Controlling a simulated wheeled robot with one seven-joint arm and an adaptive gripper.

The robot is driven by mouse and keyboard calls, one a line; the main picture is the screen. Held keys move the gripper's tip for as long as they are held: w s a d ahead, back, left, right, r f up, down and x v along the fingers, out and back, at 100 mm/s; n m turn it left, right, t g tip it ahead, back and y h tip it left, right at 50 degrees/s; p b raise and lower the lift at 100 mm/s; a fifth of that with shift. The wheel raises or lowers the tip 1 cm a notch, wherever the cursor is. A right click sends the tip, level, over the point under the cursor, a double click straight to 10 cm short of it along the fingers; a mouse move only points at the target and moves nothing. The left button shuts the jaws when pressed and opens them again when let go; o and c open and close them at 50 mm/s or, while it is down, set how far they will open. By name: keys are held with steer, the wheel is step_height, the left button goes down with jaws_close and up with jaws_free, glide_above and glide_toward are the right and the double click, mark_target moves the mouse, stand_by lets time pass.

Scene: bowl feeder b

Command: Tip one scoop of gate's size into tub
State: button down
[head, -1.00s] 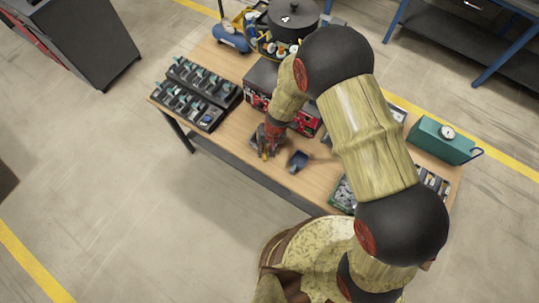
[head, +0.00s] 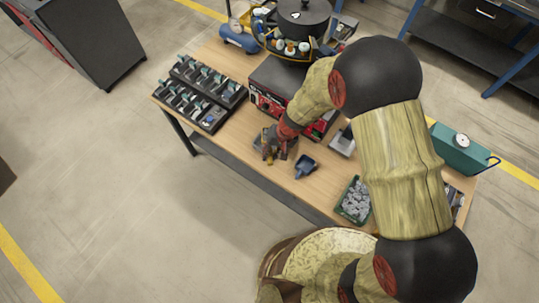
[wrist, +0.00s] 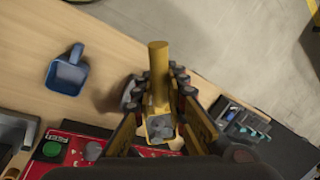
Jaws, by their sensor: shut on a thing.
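My gripper (wrist: 158,95) is shut on a yellow scoop (wrist: 158,65); its handle stands up between the black-padded fingers. Grey pieces lie in the scoop's pan. In the head view my gripper (head: 273,152) is low over the table's front edge area, partly hidden by my arm. A blue scoop (head: 305,167) lies on the table just right of it, and also shows in the wrist view (wrist: 67,71). A grey object (wrist: 131,90) is partly hidden behind the scoop. A green tub (head: 343,209) with grey pieces stands further right. The feeder bowl (head: 303,15) is at the back.
A red-fronted control box (head: 266,102) with a green button (wrist: 52,149) stands behind my gripper. Black trays (head: 231,94) of parts are at the left, a teal box (head: 455,150) at the right. The table (head: 328,178) is bare around the blue scoop.

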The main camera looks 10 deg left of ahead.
steer(key=shift+d+f+y+b, duration=0.25)
steer(key=shift+f+y+b, duration=0.3)
steer(key=shift+b, duration=1.7)
steer(key=b, duration=0.2)
steer(key=f+y+b, duration=0.1)
steer(key=shift+w+d+b, duration=0.15)
steer(key=shift+d+b, duration=0.05)
steer(key=shift+b, duration=0.15)
